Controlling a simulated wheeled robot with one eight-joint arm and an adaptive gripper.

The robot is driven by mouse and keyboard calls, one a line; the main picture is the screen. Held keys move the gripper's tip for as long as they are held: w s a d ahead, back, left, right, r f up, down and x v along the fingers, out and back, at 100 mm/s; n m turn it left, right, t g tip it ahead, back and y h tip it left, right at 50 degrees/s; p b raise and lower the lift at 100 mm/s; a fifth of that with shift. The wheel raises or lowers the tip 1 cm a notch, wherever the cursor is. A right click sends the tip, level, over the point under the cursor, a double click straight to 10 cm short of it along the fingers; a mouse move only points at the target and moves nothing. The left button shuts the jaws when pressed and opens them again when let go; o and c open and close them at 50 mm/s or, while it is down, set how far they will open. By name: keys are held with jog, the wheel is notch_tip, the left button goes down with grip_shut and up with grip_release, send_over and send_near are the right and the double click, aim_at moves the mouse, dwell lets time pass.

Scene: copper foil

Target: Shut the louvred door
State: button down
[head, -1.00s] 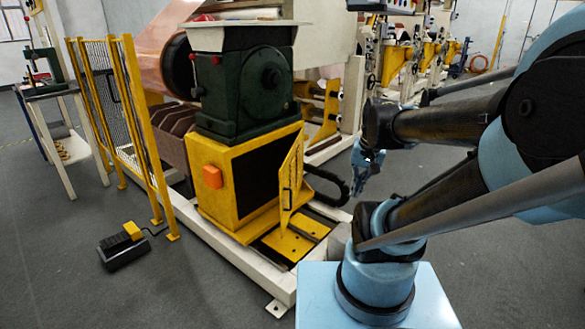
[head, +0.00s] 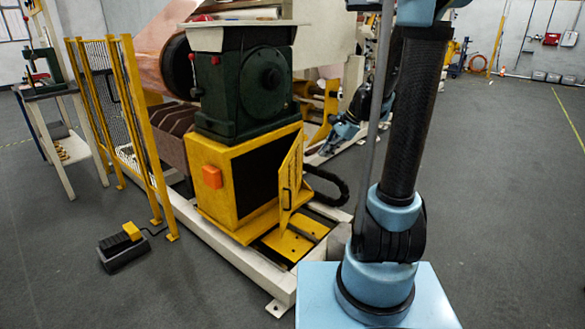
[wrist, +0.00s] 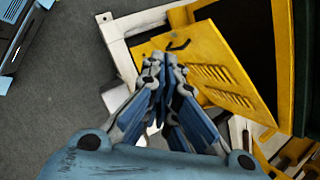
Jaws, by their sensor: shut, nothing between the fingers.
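The yellow louvred door (head: 291,180) stands open, swung out from the right side of the yellow cabinet (head: 215,205), whose dark opening shows. In the wrist view the door (wrist: 215,65) fills the upper middle, with its slots and a black handle (wrist: 178,45) near its free edge. The handle also shows in the head view (head: 286,198).
The green machine housing (head: 240,92) sits on the cabinet. A white base frame (head: 250,268) runs below it, with a black cable chain (head: 330,185) right of the door. A yellow mesh guard (head: 120,120) and a foot pedal (head: 123,245) stand at left. The right floor is clear.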

jog(key=w+a+f+m+y, duration=0.1)
jog(key=w+f+m, duration=0.2)
jog(key=w, duration=0.3)
jog(key=w+a+f+m+y, duration=0.2)
jog(key=w+f+m, duration=0.15)
jog(key=w, duration=0.25)
send_near(284, 172)
notch_tip(284, 172, down, 2)
jog(key=s, duration=0.1)
jog(key=a, duration=0.3)
jog(key=shift+w+a+f, duration=0.15)
jog(key=shift+w+f, duration=0.05)
jog(key=shift+w, duration=0.1)
